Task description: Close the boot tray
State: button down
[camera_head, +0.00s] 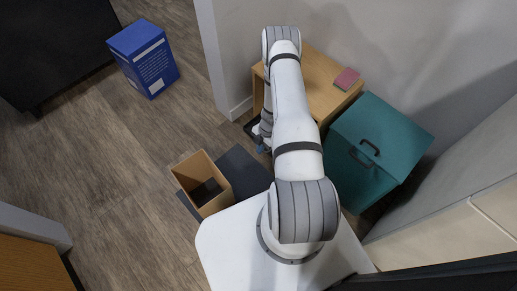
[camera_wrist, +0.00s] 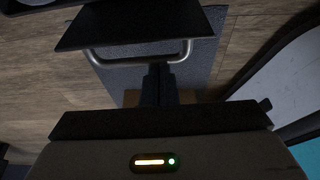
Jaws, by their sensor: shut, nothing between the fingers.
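The boot tray (camera_head: 250,129) shows as a dark edge sticking out at the foot of the wooden cabinet, mostly hidden by my arm. In the wrist view a dark flat panel (camera_wrist: 130,24), seemingly the tray, carries a silver bar handle (camera_wrist: 120,61). My gripper (camera_wrist: 158,68) is shut and empty, with its dark fingertips at the handle's bar. I cannot tell whether they touch it. In the head view my gripper (camera_head: 263,143) is low beside the tray, partly hidden by my arm.
A wooden cabinet (camera_head: 322,76) stands against the wall with a red item (camera_head: 347,79) on top. A teal chest (camera_head: 387,135) is to its right. A blue box (camera_head: 143,58) stands farther left; floor between is clear.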

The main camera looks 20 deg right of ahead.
notch_tip(320, 180, up, 8)
jog(key=a+r+p, duration=0.1)
jog(key=p, duration=0.2)
jog(key=w+a+f+t+h+b, duration=0.1)
jog(key=a+t+h+b, duration=0.35)
jog(key=h, duration=0.75)
jog(key=shift+g, duration=0.25)
jog(key=b+x, duration=0.1)
jog(key=x, duration=0.3)
jog(key=b+x, duration=0.2)
jog(key=x, duration=0.3)
jog(key=shift+w+f, duration=0.25)
jog(key=shift+f, duration=0.2)
